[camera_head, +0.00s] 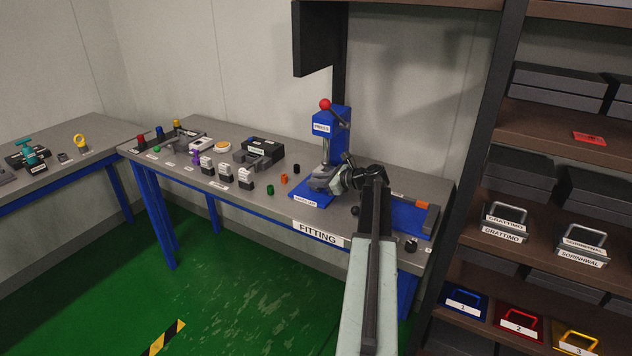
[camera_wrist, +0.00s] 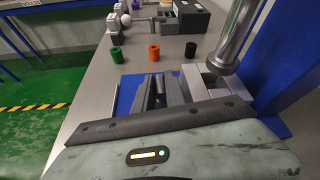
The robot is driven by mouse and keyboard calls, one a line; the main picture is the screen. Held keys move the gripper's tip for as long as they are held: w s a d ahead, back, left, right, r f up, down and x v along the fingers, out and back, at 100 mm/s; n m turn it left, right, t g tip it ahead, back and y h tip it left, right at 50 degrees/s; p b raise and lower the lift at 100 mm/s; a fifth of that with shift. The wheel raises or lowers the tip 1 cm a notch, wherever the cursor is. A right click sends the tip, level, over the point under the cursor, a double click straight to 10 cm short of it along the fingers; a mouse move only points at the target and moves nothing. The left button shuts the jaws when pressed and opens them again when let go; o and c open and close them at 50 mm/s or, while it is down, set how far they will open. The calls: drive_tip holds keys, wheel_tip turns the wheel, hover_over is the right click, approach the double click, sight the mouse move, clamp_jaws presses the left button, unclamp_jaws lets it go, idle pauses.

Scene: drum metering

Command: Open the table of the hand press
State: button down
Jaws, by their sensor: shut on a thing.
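The hand press (camera_head: 330,135) stands on the fitting bench, a blue column with a "PRESS" label, a red ball knob on top and a blue base. In the wrist view its steel ram (camera_wrist: 233,40) stands over the grey press table (camera_wrist: 220,82). My gripper (camera_head: 327,181) is low at the front of the press, covering part of the table in the head view. In the wrist view my gripper (camera_wrist: 161,92) has its dark fingers beside the table, close around a narrow dark piece. The exact contact is partly hidden.
Green (camera_wrist: 116,55), orange (camera_wrist: 154,52) and black (camera_wrist: 190,49) rings stand on the bench left of the press. Labelled blocks and a black box (camera_head: 263,146) are farther left. A blue tray (camera_head: 408,218) lies right of my arm. A shelf rack (camera_head: 490,130) bounds the right.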

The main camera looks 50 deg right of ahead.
idle(0.6)
drive_tip(key=s+a, duration=0.1)
drive_tip(key=a, duration=0.2)
drive_tip(key=s+a, duration=0.1)
drive_tip(key=a, duration=0.6)
drive_tip(key=shift+s+a, duration=0.4)
drive_tip(key=c, duration=1.7)
unclamp_jaws()
drive_tip(key=shift+d, duration=0.1)
